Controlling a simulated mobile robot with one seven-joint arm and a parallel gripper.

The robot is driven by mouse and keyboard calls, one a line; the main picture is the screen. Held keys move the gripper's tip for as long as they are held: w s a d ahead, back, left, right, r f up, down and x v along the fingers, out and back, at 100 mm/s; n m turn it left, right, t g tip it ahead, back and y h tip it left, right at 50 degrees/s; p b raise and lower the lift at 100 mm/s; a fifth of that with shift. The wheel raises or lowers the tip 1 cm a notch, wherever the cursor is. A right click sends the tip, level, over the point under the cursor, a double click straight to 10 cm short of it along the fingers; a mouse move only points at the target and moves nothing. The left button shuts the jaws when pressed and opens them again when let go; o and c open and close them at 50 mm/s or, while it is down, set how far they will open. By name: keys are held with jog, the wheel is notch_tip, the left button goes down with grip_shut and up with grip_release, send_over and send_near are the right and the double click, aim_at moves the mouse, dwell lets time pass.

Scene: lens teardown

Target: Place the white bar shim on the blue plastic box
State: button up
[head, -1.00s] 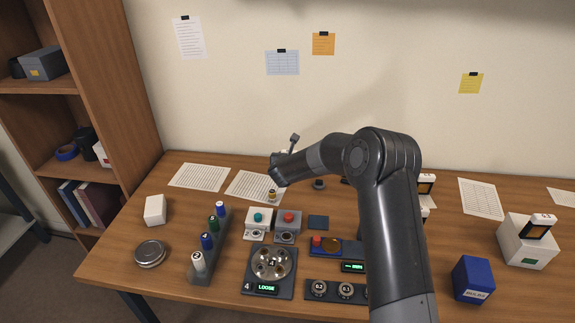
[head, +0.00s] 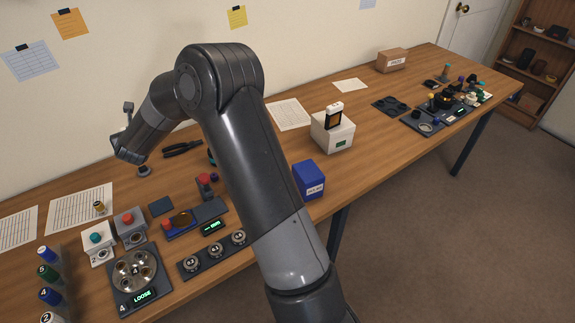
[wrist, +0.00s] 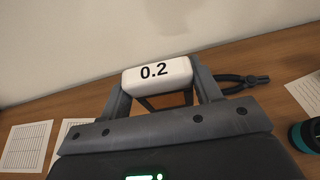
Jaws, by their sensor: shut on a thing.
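The white bar shim (wrist: 172,77), marked 0.2, is held crosswise between the two fingers of my gripper (wrist: 158,82) in the wrist view. My gripper is shut on it, and it is raised above the wooden table. In the head view my arm reaches to the back left, and the shim and fingers cannot be made out there. The blue plastic box (head: 309,182) stands upright on the table in the head view, right of my arm and well away from my gripper. It has a pale label on its front, and its top looks clear.
A white block (head: 331,134) with a black-framed piece on top stands just behind the blue box. Pliers (head: 182,149) lie at the back. Devices, a round carousel (head: 138,273) and bottles crowd the left. Free table lies right of the white block.

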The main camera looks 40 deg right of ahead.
jog(key=s+d+r+m+g+h, duration=0.1)
jog(key=s+d+r+m+h, duration=0.15)
jog(key=s+d, duration=0.55)
jog(key=s+d+r+m+g+h, duration=0.2)
jog(key=s+d+m+h, duration=0.15)
jog(key=d, duration=0.85)
jog(key=s+d+r+m+g+h, duration=0.1)
jog(key=s+d+r+m+h, duration=0.2)
jog(key=s+d, duration=0.5)
jog(key=s+d+m+g+h, duration=0.1)
jog(key=s+d+m+g, duration=0.2)
jog(key=s+d, duration=0.45)
jog(key=s+d+r+m+g+h, duration=0.1)
jog(key=s+d+m+g, duration=0.25)
jog(key=s, duration=0.75)
jog(key=s+d+m+g+h, duration=0.25)
jog(key=s+d, duration=0.35)
jog(key=s, duration=0.3)
send_over(308, 171)
jog(key=shift+n+y, duration=0.3)
jog(key=shift+y, duration=0.05)
jog(key=shift+d+f, duration=0.1)
jog(key=shift+f, duration=5.2)
jog(key=shift+f, duration=0.15)
jog(key=o, duration=1)
